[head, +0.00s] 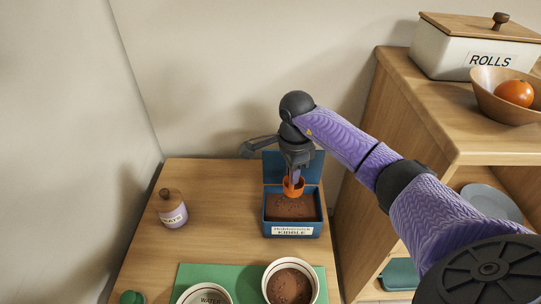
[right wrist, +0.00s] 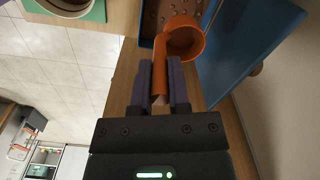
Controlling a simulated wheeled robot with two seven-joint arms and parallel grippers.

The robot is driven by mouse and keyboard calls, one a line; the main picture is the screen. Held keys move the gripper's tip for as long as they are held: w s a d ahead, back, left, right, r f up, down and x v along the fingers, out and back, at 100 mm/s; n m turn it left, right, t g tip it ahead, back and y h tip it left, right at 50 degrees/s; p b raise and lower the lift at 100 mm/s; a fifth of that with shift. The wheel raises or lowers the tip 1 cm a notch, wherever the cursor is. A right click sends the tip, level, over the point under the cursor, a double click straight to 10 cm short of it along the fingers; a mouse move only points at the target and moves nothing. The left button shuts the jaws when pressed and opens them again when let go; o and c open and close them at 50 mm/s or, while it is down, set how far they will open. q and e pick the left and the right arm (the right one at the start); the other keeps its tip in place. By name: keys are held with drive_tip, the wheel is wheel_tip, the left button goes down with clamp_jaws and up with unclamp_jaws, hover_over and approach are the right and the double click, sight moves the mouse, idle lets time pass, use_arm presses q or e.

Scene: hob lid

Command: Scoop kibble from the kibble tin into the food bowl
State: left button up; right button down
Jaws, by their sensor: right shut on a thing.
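The blue kibble tin (head: 292,232) stands open on the wooden table, its blue lid raised at the back. Brown kibble (head: 290,207) fills it. My right gripper (head: 294,172) is above the tin, shut on the handle of an orange scoop (head: 293,187). The right wrist view shows the scoop (right wrist: 182,42) between the fingers (right wrist: 161,88), its round cup over the tin's edge. I cannot tell whether kibble is in the cup. The food bowl (head: 268,289), white with brown contents, sits on the green mat in front of the tin. My left gripper is not in view.
A water bowl (head: 203,296) is left of the food bowl on the green mat (head: 188,272). A lidded treats jar (head: 172,209) stands at the table's left. A wooden shelf unit (head: 401,110) with a rolls box (head: 470,52) and a fruit bowl (head: 492,98) rises at the right.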

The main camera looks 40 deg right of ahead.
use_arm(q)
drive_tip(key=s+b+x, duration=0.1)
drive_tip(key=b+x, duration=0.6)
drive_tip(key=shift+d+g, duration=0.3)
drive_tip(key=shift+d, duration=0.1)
use_arm(e)
wheel_tip(320, 180, down, 12)
drive_tip(key=shift+r, duration=0.1)
wheel_tip(320, 180, up, 13)
drive_tip(key=p, duration=0.8)
drive_tip(key=shift+r, duration=0.1)
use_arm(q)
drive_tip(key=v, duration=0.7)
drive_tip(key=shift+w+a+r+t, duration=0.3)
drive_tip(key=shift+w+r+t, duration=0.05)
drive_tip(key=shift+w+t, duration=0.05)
